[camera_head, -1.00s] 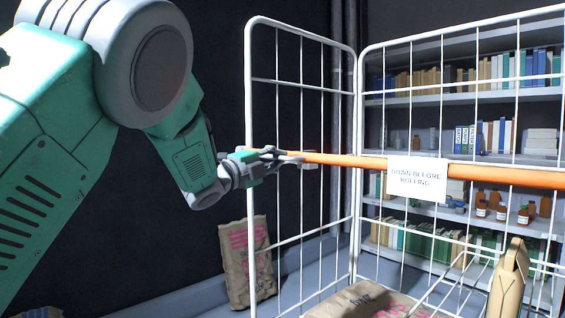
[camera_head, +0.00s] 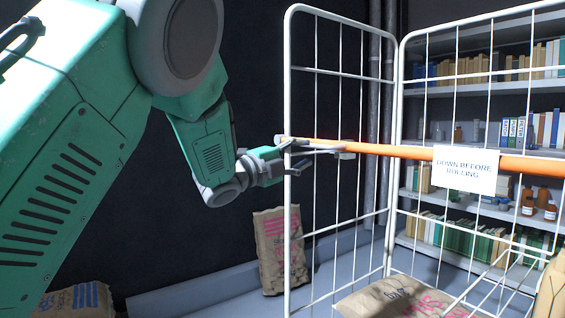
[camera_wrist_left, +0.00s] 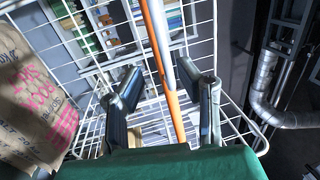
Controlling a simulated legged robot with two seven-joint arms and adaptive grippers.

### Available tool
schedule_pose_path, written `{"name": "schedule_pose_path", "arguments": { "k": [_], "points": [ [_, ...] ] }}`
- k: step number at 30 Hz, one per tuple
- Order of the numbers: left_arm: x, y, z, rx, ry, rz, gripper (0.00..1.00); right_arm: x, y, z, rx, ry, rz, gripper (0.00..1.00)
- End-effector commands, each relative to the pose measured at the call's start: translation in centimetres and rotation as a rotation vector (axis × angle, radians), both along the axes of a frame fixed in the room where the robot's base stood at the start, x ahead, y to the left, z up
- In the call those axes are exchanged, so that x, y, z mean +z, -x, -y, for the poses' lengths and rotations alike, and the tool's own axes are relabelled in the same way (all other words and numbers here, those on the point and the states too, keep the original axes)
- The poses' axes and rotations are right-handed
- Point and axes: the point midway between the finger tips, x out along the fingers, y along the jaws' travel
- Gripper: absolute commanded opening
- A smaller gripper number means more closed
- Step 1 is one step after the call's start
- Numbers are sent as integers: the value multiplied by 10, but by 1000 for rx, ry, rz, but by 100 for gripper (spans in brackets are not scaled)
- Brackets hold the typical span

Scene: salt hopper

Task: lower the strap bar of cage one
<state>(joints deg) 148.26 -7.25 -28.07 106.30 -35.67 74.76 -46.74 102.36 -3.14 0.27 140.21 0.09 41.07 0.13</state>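The orange strap bar (camera_head: 395,150) runs across the open front of the white wire cage (camera_head: 288,90), roughly level, at about mid-height. A white sign (camera_head: 466,170) reading "DOWN BEFORE ROLLING" hangs on it. My left gripper (camera_head: 318,151) is at the bar's left end, by the cage's front post, its fingers overlapping the bar in the head view. In the left wrist view the fingers (camera_wrist_left: 165,88) are spread wide, with the orange bar (camera_wrist_left: 172,110) passing between them. Contact with the bar cannot be told. My right gripper is in neither view.
A paper sack (camera_head: 280,250) leans by the wall behind the cage, another (camera_head: 395,298) lies inside it, and one (camera_head: 78,300) is at lower left. Shelves (camera_head: 450,90) with books and bottles stand behind. Pipes (camera_head: 377,60) run up the wall.

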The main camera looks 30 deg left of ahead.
Motion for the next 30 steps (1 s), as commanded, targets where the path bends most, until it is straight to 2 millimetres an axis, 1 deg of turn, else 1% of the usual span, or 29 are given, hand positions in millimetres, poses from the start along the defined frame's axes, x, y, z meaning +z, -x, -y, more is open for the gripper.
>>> {"name": "schedule_pose_path", "arguments": {
  "k": [1,6,9,12,16,30],
  "points": [
    [-3,11,-6,4,1,-2,31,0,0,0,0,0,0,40],
    [-10,41,-18,3,2,-3,31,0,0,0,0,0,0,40],
    [-12,54,-24,3,1,-2,31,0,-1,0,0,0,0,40],
    [-14,62,-27,3,0,-3,31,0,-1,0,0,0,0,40],
    [-15,66,-28,1,0,-2,31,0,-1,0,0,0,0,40],
    [-15,65,-28,2,1,-2,31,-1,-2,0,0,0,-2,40]
  ]
}}
